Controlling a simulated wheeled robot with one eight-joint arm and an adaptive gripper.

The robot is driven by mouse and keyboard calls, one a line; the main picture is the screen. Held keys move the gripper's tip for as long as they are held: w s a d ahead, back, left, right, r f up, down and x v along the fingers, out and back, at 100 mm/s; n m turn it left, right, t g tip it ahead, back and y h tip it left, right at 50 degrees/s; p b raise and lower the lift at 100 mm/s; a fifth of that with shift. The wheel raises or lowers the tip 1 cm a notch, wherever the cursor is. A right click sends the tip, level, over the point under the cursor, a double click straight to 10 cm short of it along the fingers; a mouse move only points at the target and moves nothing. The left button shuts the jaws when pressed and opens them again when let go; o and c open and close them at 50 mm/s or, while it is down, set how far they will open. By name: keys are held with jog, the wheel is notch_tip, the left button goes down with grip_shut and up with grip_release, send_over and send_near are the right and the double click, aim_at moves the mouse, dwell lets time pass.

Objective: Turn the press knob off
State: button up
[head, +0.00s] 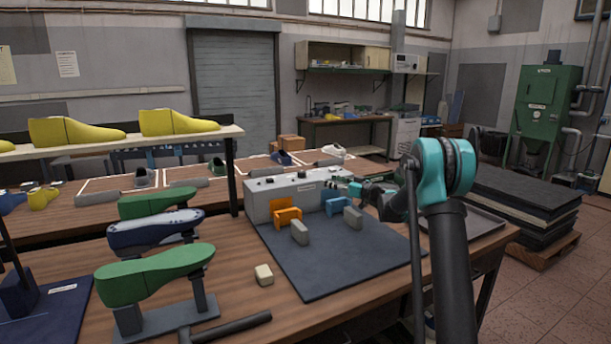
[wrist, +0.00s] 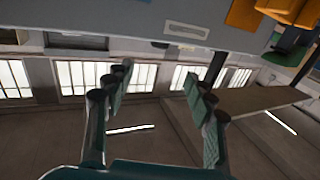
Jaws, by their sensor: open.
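The press is a long light-grey box (head: 285,201) at the back of the dark mat, with small dark knobs and controls along its upper face. They are too small to read a setting. My gripper (head: 340,184) comes from the right, at the box's right end. In the wrist view my gripper (wrist: 157,76) is open, its two teal and dark fingers wide apart with nothing between them. The grey box (wrist: 225,28) crosses the top of that tilted view, with a pale label on it. I cannot tell whether a finger touches the box.
An orange clamp (head: 287,217), a blue clamp (head: 337,205) and grey blocks stand on the dark mat (head: 330,260) before the box. Green and blue shoe lasts (head: 155,275) stand at left. A small beige block (head: 264,275) and a dark-handled tool (head: 230,328) lie in front.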

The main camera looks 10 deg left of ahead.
aim_at(305, 172)
jog(key=x, duration=1.5)
jog(key=shift+c, duration=0.5)
jog(key=c, duration=1.1)
jog(key=shift+o, duration=0.2)
jog(key=shift+w+n+g+y, duration=0.15)
jog(key=shift+n+g+y, duration=0.5)
jog(key=shift+g, duration=0.35)
jog(key=o, duration=1.2)
jog(key=shift+c, duration=0.2)
jog(key=shift+d, duration=0.15)
jog(key=v, duration=1.1)
jog(key=shift+s+d+r, duration=0.1)
jog(key=shift+s+d, duration=0.2)
